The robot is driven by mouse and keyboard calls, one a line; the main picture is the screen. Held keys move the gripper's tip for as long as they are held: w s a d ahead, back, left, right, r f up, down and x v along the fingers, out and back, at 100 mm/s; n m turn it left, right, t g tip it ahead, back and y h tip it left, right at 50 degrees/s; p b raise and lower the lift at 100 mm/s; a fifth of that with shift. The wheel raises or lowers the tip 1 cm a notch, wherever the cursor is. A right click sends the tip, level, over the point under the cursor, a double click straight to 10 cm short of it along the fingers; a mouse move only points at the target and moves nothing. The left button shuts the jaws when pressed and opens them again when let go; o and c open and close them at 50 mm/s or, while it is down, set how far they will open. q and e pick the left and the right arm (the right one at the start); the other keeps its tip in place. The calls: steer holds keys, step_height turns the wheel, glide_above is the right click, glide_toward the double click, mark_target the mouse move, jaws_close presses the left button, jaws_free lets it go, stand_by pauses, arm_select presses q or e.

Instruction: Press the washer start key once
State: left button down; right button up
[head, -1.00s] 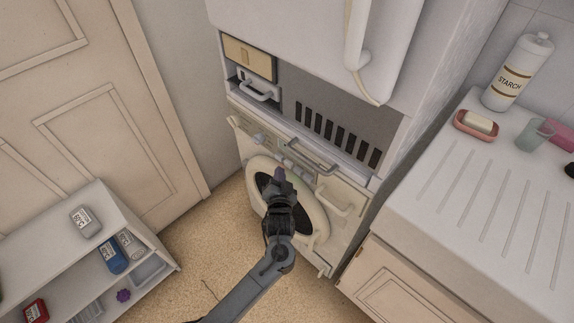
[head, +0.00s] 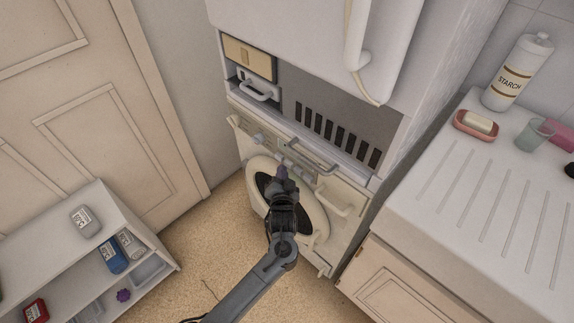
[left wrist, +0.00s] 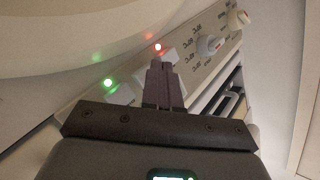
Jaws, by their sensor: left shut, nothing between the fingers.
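The cream washer (head: 342,190) has a round dark-glass door (head: 312,215) and a control strip above it. My left gripper (head: 282,172) is shut and empty, its tips at the strip just above the door. In the left wrist view, the shut fingertips (left wrist: 162,68) lie over the panel beside pale square keys (left wrist: 122,95). A green light (left wrist: 108,83) and a red light (left wrist: 157,47) glow near the keys. I cannot read which key is start, and I cannot tell whether the tips touch one. My right gripper is not in view.
A knob (left wrist: 210,45) with printed temperatures sits farther along the panel. A bar handle (head: 312,157) crosses the strip near my gripper. A white counter (head: 470,215) stands at right, and a low shelf (head: 50,245) with bottles at left. The floor between is clear.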

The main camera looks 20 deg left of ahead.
arm_select(q)
steer(key=shift+w+d, duration=0.1)
steer(key=shift+w, duration=0.15)
stand_by(0.6)
steer(key=shift+s+a+p, duration=0.3)
steer(key=shift+s+p, duration=0.4)
steer(key=shift+p, duration=0.2)
